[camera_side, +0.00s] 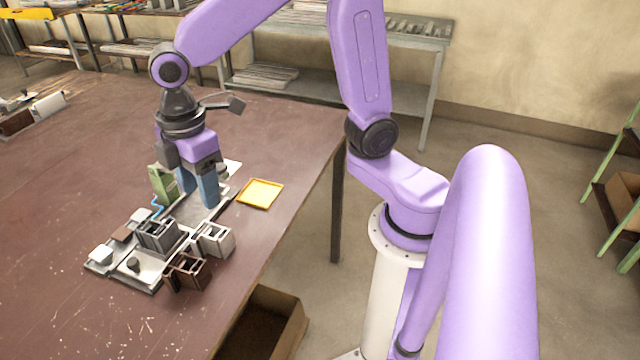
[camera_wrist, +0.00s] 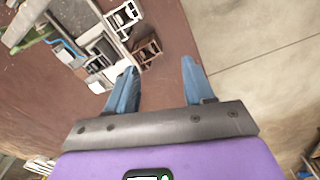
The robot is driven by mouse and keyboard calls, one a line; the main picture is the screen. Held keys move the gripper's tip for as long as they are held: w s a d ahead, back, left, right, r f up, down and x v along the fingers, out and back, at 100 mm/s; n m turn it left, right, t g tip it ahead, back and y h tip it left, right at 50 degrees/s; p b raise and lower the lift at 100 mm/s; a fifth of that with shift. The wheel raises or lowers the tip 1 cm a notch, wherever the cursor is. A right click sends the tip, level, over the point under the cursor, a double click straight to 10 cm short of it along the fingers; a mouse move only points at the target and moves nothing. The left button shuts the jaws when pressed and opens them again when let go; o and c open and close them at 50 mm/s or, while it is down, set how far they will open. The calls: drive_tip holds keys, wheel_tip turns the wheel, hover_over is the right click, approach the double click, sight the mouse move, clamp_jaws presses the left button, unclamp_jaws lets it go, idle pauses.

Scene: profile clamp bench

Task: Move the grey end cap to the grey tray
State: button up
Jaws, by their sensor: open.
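My gripper (camera_side: 198,203) has two blue fingers and points down near the far end of the fixture. It is open, and in the wrist view its fingertips (camera_wrist: 160,75) are wide apart with only brown tabletop between them. I cannot tell for sure which part is the grey end cap; a small pale grey block (camera_side: 101,255) sits at the fixture's left end. It seems to show in the wrist view too (camera_wrist: 66,53). A flat grey surface (camera_side: 195,212) below my gripper may be the grey tray, partly hidden by the fingers.
A dark grey slotted block (camera_side: 157,235), a light grey one (camera_side: 214,239) and a brown one (camera_side: 187,271) crowd the near side. A green part (camera_side: 162,184) and a blue cable (camera_side: 157,206) are left of my fingers. A yellow tray (camera_side: 260,194) lies near the table edge.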

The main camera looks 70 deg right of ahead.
drive_tip(key=s+d+f+m, duration=0.1)
drive_tip(key=s+d, duration=0.3)
drive_tip(key=s, duration=0.5)
drive_tip(key=s+d+f+m, duration=0.1)
drive_tip(key=s+d, duration=0.3)
drive_tip(key=s, duration=0.5)
drive_tip(key=shift+d, duration=0.4)
